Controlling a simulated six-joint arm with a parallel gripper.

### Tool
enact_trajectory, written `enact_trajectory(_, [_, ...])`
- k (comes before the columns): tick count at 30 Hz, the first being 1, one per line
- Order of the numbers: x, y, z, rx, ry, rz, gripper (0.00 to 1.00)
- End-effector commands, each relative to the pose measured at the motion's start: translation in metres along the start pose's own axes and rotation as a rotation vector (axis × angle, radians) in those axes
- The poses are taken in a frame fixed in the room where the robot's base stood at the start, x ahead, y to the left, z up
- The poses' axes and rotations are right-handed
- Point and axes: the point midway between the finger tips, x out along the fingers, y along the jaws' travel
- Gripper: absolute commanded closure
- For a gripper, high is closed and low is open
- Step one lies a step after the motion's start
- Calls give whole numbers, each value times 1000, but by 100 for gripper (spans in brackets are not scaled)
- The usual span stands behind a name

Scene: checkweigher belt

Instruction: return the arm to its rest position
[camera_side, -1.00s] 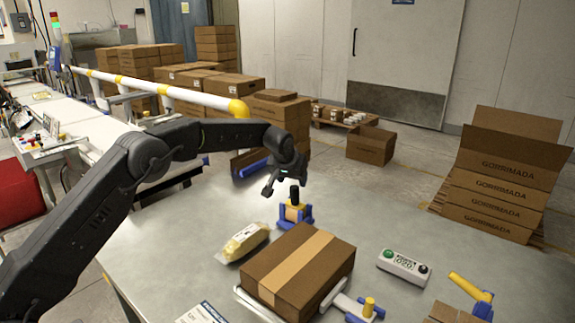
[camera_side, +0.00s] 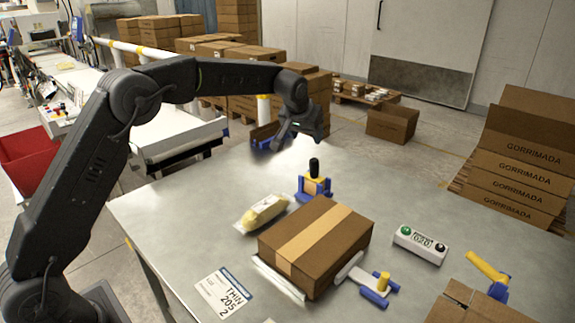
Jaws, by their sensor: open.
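My gripper (camera_side: 283,146) hangs open and empty at the end of my black arm, above the far edge of the grey metal table (camera_side: 165,225). It points down and is behind the blue and yellow tool with a black knob (camera_side: 314,180). A taped cardboard box (camera_side: 318,243) stands on the table in front, apart from my gripper. A clear bag with yellow contents (camera_side: 264,212) lies left of the box.
A control box with green and black buttons (camera_side: 420,245) sits right of the box. A blue and yellow clamp (camera_side: 378,287) lies near it. A printed sheet (camera_side: 226,293) lies at the front. Stacked cartons (camera_side: 518,170) stand at right. A white conveyor (camera_side: 180,133) runs behind my arm.

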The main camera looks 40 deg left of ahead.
Motion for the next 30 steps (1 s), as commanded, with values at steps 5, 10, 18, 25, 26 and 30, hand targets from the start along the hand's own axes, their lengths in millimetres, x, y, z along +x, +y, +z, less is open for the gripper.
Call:
enact_trajectory(5, [-63, -6, 18, 30, 0, 20, 40])
enact_trajectory(10, [-132, -17, 61, 75, -14, 44, 40])
enact_trajectory(18, [-213, -40, 157, 146, -31, 84, 40])
enact_trajectory(25, [-248, -60, 255, 205, -43, 119, 40])
enact_trajectory(26, [-250, -62, 267, 213, -45, 124, 40])
enact_trajectory(30, [-253, -71, 311, 240, -50, 139, 40])
